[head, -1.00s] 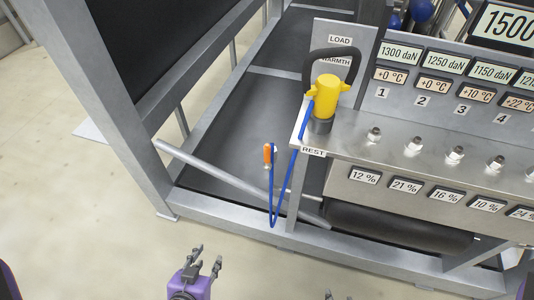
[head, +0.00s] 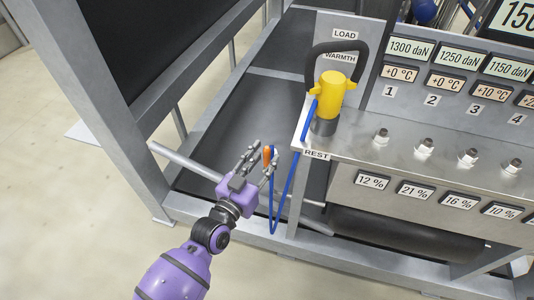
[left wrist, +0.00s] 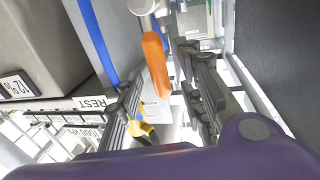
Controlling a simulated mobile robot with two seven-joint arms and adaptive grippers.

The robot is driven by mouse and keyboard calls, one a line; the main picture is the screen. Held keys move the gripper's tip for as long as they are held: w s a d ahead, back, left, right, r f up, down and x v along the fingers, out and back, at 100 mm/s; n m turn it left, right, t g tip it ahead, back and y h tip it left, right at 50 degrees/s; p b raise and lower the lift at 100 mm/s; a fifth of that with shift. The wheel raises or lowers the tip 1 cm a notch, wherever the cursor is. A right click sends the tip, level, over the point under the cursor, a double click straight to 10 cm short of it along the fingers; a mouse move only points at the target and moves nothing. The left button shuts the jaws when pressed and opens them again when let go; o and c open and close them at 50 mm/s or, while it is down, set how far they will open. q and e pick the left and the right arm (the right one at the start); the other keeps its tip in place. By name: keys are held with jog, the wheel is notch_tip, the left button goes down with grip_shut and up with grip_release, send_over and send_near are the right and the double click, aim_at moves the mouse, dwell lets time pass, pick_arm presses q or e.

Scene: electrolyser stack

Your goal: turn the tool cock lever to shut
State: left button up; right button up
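The tool cock lever (head: 268,154) is a small orange handle by the blue hose, left of the bench corner marked REST. In the left wrist view the orange lever (left wrist: 156,62) lies lengthwise between the two dark fingers. My left gripper (head: 263,157) is open, its fingers spread to either side of the lever. In the left wrist view a gap shows between the right finger and the lever; contact at the left finger cannot be told. The yellow tool (head: 331,92) with its black handle stands upright on the bench corner. My right gripper is out of view.
The blue hose (head: 286,190) hangs in a loop beside the lever, close to my left gripper. A grey bar (head: 180,158) slants behind my left gripper. The metal bench (head: 400,155) with several studs stands to the right. The floor at the left is clear.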

pick_arm(q)
jog(key=shift+x, duration=1.05)
grip_shut()
